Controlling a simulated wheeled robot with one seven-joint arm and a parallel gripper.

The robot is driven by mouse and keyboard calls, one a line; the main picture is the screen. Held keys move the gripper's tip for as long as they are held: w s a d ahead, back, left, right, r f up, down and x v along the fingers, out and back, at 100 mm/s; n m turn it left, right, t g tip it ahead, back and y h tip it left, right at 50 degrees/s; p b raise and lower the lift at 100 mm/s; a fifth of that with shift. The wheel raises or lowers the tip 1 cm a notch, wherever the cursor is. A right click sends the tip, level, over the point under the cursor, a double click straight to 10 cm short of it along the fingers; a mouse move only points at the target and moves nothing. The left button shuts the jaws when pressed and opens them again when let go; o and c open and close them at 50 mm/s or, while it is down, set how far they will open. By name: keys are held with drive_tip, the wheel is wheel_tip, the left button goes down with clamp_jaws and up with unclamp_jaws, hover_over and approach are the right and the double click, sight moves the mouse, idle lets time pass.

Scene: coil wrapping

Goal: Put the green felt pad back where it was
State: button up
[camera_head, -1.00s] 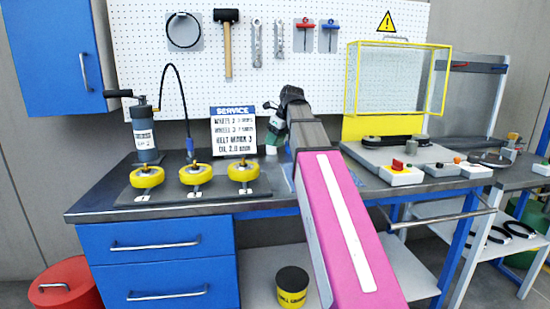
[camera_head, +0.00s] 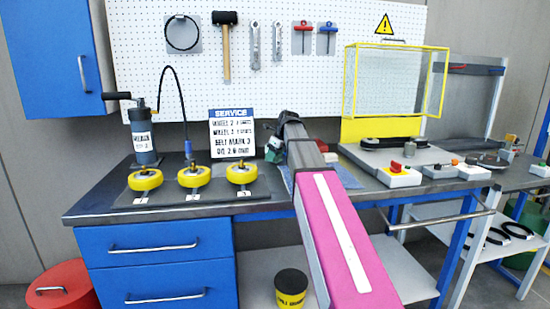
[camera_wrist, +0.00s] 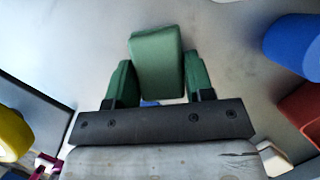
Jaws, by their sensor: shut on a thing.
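The green felt pad (camera_wrist: 157,62) shows as a green block between the two green fingers of my gripper (camera_wrist: 159,80) in the wrist view. My gripper is shut on it, and the pad sticks out past the fingertips. Below it in that view is a plain grey surface, and a gap to that surface cannot be judged. In the head view my gripper (camera_head: 273,146) is small and partly hidden by my arm, above the back of the workbench (camera_head: 105,200), right of the service sign (camera_head: 232,133).
Several yellow wheels (camera_head: 194,177) stand on a dark mat left of my gripper. A blue cloth (camera_head: 285,178) lies beside my arm. A red item (camera_head: 322,146) is behind it. A blue rounded thing (camera_wrist: 295,45) and a red block (camera_wrist: 302,112) are at the wrist view's right.

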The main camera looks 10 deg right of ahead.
drive_tip(key=shift+f, duration=0.35)
drive_tip(key=o, duration=0.9)
drive_tip(key=shift+f, duration=0.1)
drive_tip(key=v, duration=1.2)
